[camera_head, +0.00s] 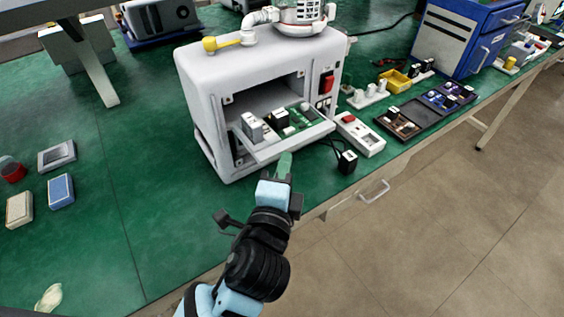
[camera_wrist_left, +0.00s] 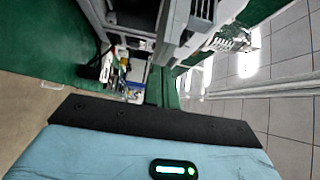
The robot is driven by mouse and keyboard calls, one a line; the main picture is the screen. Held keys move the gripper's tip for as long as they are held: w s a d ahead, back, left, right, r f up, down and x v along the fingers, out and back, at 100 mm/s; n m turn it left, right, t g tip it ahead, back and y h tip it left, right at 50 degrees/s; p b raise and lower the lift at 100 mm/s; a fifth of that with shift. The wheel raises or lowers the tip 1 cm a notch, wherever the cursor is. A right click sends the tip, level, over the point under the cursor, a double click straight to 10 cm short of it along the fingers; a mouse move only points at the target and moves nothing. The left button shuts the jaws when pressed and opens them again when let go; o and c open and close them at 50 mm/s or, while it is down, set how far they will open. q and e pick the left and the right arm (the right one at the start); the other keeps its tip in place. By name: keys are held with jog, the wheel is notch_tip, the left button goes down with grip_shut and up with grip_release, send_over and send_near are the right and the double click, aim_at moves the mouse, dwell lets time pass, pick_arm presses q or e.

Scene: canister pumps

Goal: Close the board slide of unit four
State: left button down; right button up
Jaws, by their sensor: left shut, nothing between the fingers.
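The white pump unit (camera_head: 207,85) stands on the green bench with an open front bay. Its board slide (camera_head: 262,155) sticks out of the bay towards me, carrying a green circuit board (camera_head: 298,119) and several blocky parts. My left gripper (camera_head: 285,162) is shut and empty, with its green fingertips close to the slide's front edge. I cannot tell if they touch it. In the left wrist view, the gripper's green fingers (camera_wrist_left: 160,86) point towards a pale grey body seen close up. I see no number on the unit. My right gripper is not in view.
A white box with a red button (camera_head: 360,134) and a small black block (camera_head: 347,162) sit right of the slide.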

aim_at(256, 148)
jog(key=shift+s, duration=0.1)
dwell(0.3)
pick_arm(q)
jog(key=w+a+p, duration=0.1)
jog(key=w, duration=0.1)
jog(key=w+a, duration=0.2)
jog(key=w+a+p, duration=0.1)
jog(key=w+a, duration=0.1)
jog(key=w, duration=0.1)
jog(key=shift+r+p, duration=0.2)
jog(key=shift+p, duration=0.15)
jog(key=shift+w+a+f, duration=0.1)
jog(key=shift+w+a, duration=0.05)
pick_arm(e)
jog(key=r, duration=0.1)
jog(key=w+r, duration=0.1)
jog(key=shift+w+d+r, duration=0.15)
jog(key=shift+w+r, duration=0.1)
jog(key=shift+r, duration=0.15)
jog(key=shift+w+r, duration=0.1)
